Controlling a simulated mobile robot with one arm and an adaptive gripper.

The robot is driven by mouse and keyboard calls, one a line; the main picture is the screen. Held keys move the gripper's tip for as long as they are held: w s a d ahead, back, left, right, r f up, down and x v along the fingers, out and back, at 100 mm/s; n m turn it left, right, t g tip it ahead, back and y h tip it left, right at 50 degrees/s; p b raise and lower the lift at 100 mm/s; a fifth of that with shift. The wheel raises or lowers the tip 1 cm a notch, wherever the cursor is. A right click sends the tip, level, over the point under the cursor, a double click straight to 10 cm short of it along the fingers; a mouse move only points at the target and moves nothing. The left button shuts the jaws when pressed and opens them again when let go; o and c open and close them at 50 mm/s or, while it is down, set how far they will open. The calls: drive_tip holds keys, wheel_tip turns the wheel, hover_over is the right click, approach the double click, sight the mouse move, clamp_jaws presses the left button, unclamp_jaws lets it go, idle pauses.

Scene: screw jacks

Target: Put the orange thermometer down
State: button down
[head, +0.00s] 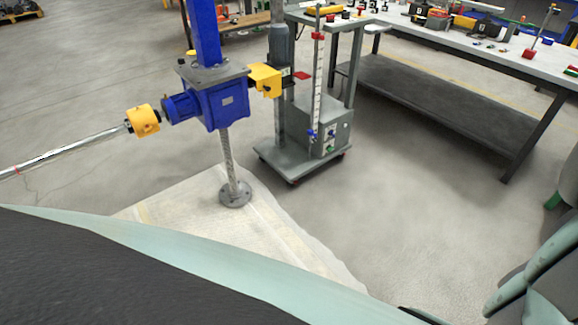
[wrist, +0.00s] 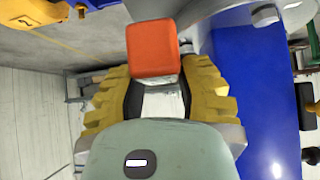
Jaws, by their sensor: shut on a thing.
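In the wrist view my gripper (wrist: 155,82) has its two yellow ridged fingers closed on the orange thermometer (wrist: 153,49). Its blocky orange end shows at the top between the fingers. The rest of it is hidden by the gripper. I cannot make out the gripper or the held thermometer in the head view.
A blue screw jack (head: 222,100) with a yellow coupling (head: 143,121) stands over a pale mat (head: 180,212). Behind it is a grey wheeled trolley (head: 290,150). A long workbench (head: 480,50) at the back right holds many small items. The floor between is clear.

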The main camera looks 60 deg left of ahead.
drive_tip(key=shift+s+d, duration=0.15)
drive_tip(key=shift+s, duration=0.2)
drive_tip(key=shift+f, duration=0.25)
drive_tip(key=shift+w+f+p, duration=0.1)
drive_tip(key=shift+f+p, duration=0.3)
drive_tip(key=shift+f, duration=1.15)
drive_tip(key=shift+f, duration=0.1)
drive_tip(key=shift+f, duration=0.15)
drive_tip(key=c, duration=0.7)
unclamp_jaws()
drive_tip(key=shift+r, duration=0.2)
